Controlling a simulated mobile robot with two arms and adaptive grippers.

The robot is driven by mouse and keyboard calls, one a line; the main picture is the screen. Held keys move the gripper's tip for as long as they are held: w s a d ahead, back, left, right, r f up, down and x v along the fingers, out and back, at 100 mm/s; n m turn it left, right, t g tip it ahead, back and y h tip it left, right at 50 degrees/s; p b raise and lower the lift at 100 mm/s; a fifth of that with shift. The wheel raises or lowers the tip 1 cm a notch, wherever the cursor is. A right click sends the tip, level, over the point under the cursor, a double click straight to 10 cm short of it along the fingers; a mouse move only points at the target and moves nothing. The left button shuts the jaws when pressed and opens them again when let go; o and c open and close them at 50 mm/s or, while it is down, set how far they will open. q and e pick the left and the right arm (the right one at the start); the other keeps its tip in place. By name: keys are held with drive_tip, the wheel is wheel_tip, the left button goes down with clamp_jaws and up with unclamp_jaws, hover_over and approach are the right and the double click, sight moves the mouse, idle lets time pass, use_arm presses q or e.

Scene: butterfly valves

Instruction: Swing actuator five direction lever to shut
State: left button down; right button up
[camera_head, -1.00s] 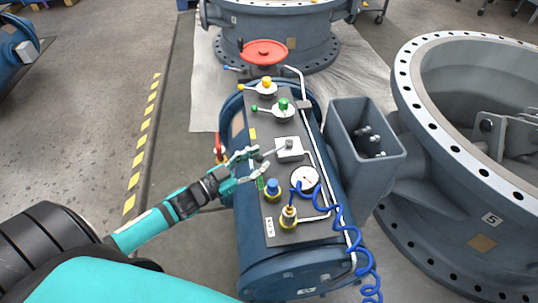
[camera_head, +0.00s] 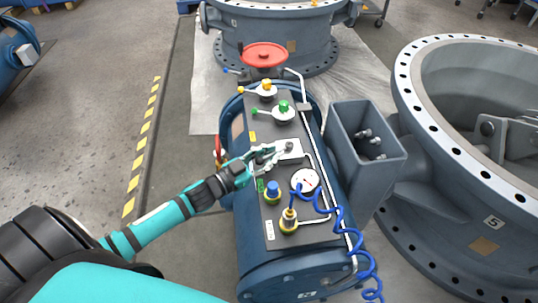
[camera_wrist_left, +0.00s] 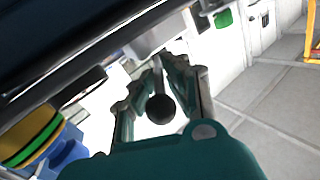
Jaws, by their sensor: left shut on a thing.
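The blue actuator (camera_head: 270,262) carries a dark top panel with a small pale valve block (camera_head: 295,154) in its middle; the direction lever belongs to this block. My left gripper (camera_head: 277,153) reaches in from the left, with its fingers at the left side of the block. In the left wrist view, the lever's black ball knob (camera_wrist_left: 160,108) sits between the two teal fingers, with its thin rod running up from it. The gripper is shut on the lever. In the head view the fingers hide most of the lever. My right gripper is not in view.
A pressure gauge (camera_head: 305,181), a blue knob (camera_head: 272,187) and a coiled blue hose (camera_head: 343,232) lie nearer on the panel. Green (camera_head: 283,107) and yellow (camera_head: 266,86) handles and a red handwheel (camera_head: 264,56) are beyond. A large valve flange (camera_head: 420,213) stands at right.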

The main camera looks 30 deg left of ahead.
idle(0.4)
use_arm(q)
drive_tip(key=shift+w+a+m+g+h, duration=0.25)
drive_tip(key=shift+a+m+g+h, duration=0.3)
drive_tip(key=shift+m+h, duration=0.35)
drive_tip(key=shift+w+a+m+g+h+b, duration=0.25)
drive_tip(key=shift+m+g+h+b, duration=0.15)
drive_tip(key=shift+h, duration=0.3)
drive_tip(key=shift+w+a+m+g+h+b, duration=0.25)
drive_tip(key=shift+m+g+h+b, duration=0.2)
drive_tip(key=shift+g+h, duration=0.15)
drive_tip(key=shift+w+a+m+g+h+b, duration=0.1)
drive_tip(key=shift+a+m+g+h+b, duration=0.1)
drive_tip(key=shift+m+g+h+b, duration=0.35)
drive_tip(key=shift+r, duration=0.1)
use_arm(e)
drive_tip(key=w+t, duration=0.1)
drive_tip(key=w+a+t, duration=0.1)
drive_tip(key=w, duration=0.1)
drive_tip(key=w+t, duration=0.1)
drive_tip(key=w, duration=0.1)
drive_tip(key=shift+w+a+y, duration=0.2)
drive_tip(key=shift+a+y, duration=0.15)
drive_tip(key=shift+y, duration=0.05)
use_arm(q)
drive_tip(key=c, duration=1.4)
unclamp_jaws()
